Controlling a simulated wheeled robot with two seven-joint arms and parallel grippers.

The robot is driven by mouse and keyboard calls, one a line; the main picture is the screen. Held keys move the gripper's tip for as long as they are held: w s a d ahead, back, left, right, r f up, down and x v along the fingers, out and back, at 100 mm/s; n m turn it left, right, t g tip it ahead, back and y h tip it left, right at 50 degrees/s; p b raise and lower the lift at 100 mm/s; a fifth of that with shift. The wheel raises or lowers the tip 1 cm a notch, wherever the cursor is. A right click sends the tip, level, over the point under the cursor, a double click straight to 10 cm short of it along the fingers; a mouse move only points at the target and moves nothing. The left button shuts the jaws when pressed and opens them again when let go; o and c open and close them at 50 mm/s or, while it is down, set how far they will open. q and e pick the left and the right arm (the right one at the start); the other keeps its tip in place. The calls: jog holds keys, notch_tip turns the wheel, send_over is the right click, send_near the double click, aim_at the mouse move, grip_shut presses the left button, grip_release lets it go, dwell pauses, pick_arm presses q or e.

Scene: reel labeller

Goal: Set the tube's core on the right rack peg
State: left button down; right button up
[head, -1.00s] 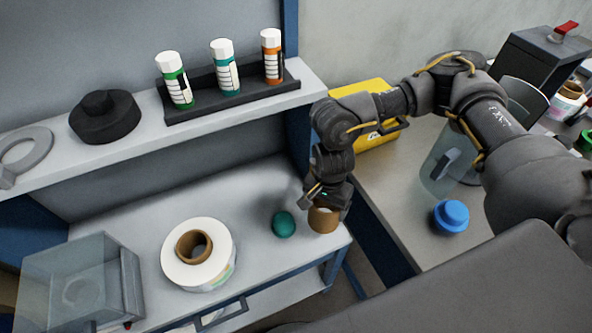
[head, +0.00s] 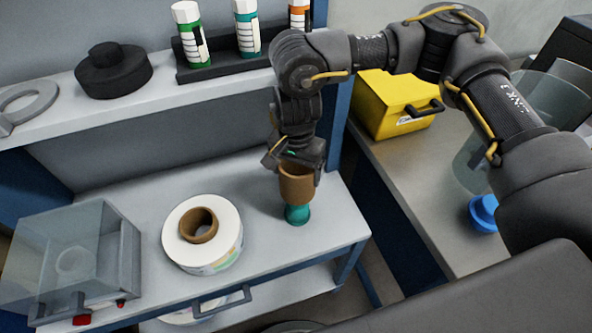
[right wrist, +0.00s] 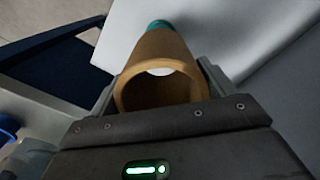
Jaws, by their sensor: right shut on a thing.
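My right gripper (head: 298,174) is shut on a brown hollow core (head: 296,186) and holds it roughly upright above the white table. In the right wrist view the core (right wrist: 158,65) lies between the fingers and I look into its open end. A teal rounded object (head: 297,214) stands on the table just below or behind the core; whether they touch I cannot tell. Its edge also shows past the core's far end in the right wrist view (right wrist: 160,24). No rack peg can be clearly made out. My left gripper is not in view.
A white label roll (head: 212,248) with a brown core stands left on the table. A clear box (head: 75,262) is at the table's left end. The shelf (head: 150,108) above bears a black reel (head: 113,72) and three labelled bottles. A yellow case (head: 392,105) stands right.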

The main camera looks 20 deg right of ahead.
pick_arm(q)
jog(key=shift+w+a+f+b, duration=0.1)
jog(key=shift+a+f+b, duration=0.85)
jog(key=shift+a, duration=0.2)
pick_arm(e)
notch_tip(320, 180, down, 4)
jog(key=shift+r, duration=0.25)
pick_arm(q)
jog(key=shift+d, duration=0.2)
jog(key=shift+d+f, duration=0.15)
pick_arm(e)
jog(key=shift+s, duration=0.1)
